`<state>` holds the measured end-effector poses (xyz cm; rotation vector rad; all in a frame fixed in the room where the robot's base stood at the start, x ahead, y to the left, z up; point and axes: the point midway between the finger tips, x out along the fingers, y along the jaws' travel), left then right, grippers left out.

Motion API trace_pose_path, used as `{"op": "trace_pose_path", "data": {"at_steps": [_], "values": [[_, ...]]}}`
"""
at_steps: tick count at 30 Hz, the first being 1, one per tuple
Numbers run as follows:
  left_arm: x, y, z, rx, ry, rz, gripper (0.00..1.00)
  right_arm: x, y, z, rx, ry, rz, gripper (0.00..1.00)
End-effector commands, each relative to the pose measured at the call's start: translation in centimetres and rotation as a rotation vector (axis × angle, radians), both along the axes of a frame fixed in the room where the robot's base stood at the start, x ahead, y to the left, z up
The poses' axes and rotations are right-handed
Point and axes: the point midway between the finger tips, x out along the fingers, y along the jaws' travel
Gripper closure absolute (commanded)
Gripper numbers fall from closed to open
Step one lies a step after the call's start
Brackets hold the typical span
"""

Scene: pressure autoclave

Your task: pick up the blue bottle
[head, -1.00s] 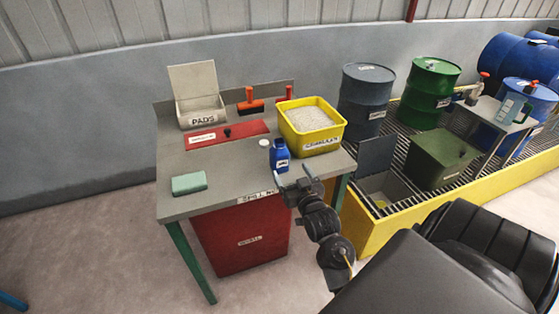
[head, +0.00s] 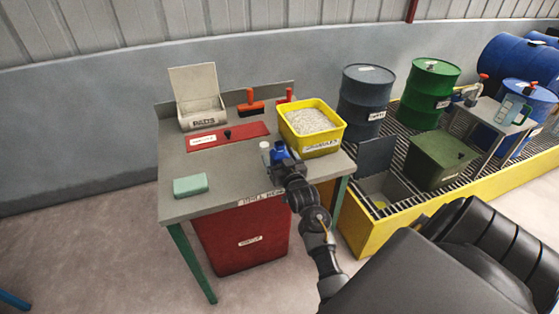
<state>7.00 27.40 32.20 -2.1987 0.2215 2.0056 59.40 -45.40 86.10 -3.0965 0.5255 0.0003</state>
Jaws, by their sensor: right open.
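The blue bottle (head: 280,151) stands on the grey table (head: 232,168), in front of the yellow bin. Its lower part is hidden behind my right gripper. A white cap (head: 265,146) shows just left of its top. My right gripper (head: 284,166) is open, at the front of the bottle. I cannot tell whether its fingers are around the bottle or only in front of it. My left gripper is not in view.
A yellow bin of granules (head: 322,148) stands close behind the bottle. A green sponge-like block (head: 190,186), a red panel (head: 228,136) and a pads box (head: 200,112) are on the table. A red waste bin (head: 240,245) is below.

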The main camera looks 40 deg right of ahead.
Motion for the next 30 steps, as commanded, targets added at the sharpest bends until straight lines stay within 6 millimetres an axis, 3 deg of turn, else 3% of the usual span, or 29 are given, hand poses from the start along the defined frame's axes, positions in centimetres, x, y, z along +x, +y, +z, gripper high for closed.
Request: {"op": "trace_pose_path", "data": {"at_steps": [6, 18, 30], "values": [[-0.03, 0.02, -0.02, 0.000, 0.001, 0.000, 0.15, 0.07, -0.05, -0.04, -0.001, 0.000, 0.000, 0.20], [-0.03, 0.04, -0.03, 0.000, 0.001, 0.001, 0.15, 0.05, -0.03, -0.04, -0.001, 0.000, 0.000, 0.71], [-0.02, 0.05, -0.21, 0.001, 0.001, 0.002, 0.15, 0.08, -0.06, 0.88, -0.003, -0.001, 0.000, 0.71]]}}
